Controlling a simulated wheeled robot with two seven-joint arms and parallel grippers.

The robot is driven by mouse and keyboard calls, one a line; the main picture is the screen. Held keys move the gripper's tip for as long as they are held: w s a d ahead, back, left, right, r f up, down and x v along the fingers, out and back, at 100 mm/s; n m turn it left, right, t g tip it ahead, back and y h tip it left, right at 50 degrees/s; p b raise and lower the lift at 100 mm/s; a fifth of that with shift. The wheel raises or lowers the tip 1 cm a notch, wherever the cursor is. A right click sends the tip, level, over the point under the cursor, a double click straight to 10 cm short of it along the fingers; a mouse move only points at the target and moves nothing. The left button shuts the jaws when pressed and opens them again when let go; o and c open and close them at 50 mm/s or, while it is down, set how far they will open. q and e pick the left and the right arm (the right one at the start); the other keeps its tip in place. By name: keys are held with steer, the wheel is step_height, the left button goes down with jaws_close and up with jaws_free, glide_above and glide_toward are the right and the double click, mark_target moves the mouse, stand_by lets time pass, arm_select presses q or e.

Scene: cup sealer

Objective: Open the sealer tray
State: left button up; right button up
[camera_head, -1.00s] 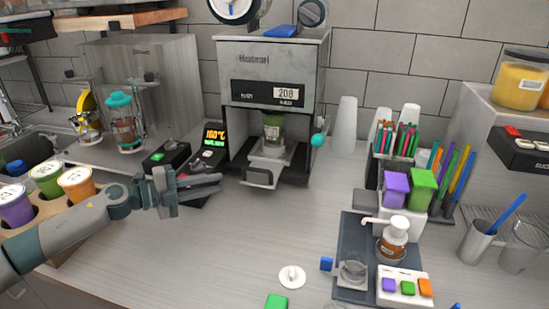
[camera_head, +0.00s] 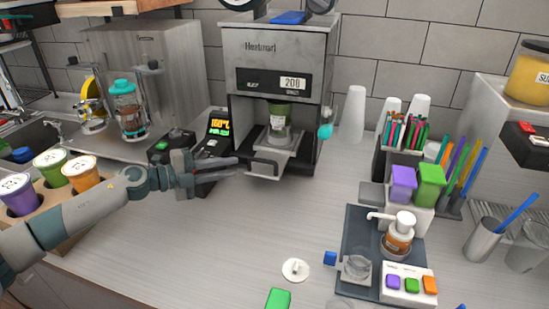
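A clear cup with green contents (camera_head: 280,122) stands on the tray. My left gripper (camera_head: 237,167) reaches in from the left, with its fingers pointing right. A gap shows between the fingers and nothing is visible in it. The fingertips are just left of the handle and appear apart from it. My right gripper is out of view.
A black device with a green readout (camera_head: 218,128) stands behind my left gripper. A teal knob (camera_head: 325,131) is on the sealer's right side. Lidded cups in a holder (camera_head: 45,200) are at left; a dark tray with a pump bottle (camera_head: 398,235) is at right.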

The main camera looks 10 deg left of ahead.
mark_target(266, 161)
arm_select(q)
steer(key=p+x, duration=0.4)
steer(key=x, duration=1)
steer(key=shift+w+d+r, duration=0.1)
steer(key=shift+w+d, duration=0.05)
steer(key=shift+w, duration=0.1)
steer(key=shift+w+d, duration=0.2)
steer(key=shift+d, duration=0.05)
jaws_close()
